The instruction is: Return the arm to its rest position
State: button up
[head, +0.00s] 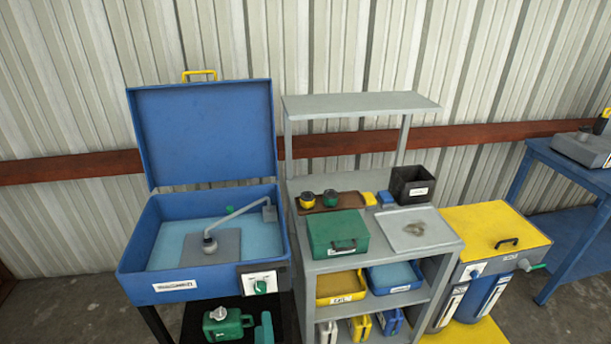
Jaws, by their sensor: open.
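Neither my arm nor my gripper shows in the head view. I cannot see where the gripper is or whether anything is near it. The thin grey jointed spout (238,213) inside the blue basin belongs to the basin, not to me.
An open-lidded blue basin (136,252) stands left. A grey shelf unit (445,232) in the middle bears a green case (336,232), a black bin (412,182) and a brown tray (345,202). A yellow-topped cabinet (485,222) and blue table (560,157) stand right.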

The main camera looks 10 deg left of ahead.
jog(key=s+d+m+h, duration=0.1)
jog(key=s+d+m, duration=0.35)
jog(key=s, duration=0.45)
jog(key=s+d+m+g+h, duration=0.1)
jog(key=s+d+m, duration=0.3)
jog(key=s, duration=0.5)
jog(key=s+d+m+h, duration=0.1)
jog(key=s+d+m, duration=0.2)
jog(key=s+d, duration=0.45)
jog(key=s+r+m+h, duration=0.1)
jog(key=s+r+m, duration=0.1)
jog(key=s, duration=0.2)
jog(key=s+r+m+g+h, duration=0.1)
jog(key=s+r+m, duration=0.1)
jog(key=s+m, duration=0.1)
jog(key=shift+s+d, duration=0.3)
jog(key=shift+s, duration=0.6)
jog(key=shift+r+m, duration=0.1)
jog(key=shift+m, duration=0.15)
jog(key=shift+a, duration=0.1)
jog(key=shift+s, duration=0.1)
